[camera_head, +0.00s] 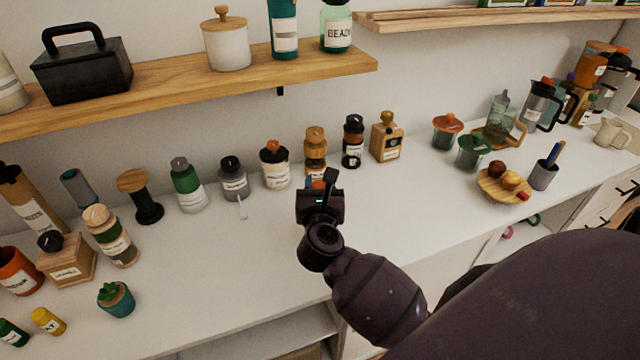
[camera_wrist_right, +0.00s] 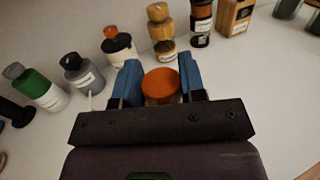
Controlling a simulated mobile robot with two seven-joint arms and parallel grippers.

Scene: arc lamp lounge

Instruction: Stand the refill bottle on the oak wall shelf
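My right gripper (camera_head: 320,186) is low over the white counter, in front of the row of bottles. In the right wrist view its blue fingers (camera_wrist_right: 158,68) stand apart, one on each side of a thing with a round orange top (camera_wrist_right: 161,85). The sides of the orange top come very close to the fingers; I cannot tell whether they touch. Its body is mostly hidden, so I cannot tell whether it is the refill bottle. The oak wall shelf (camera_head: 165,83) is at the upper left in the head view. My left gripper is not in view.
The shelf holds a black box (camera_head: 82,68), a white jar (camera_head: 227,45), a teal bottle (camera_head: 284,30) and a green jar (camera_head: 336,28). A second shelf (camera_head: 450,22) is to the right. Bottles and jars line the counter (camera_head: 220,275); its front middle is clear.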

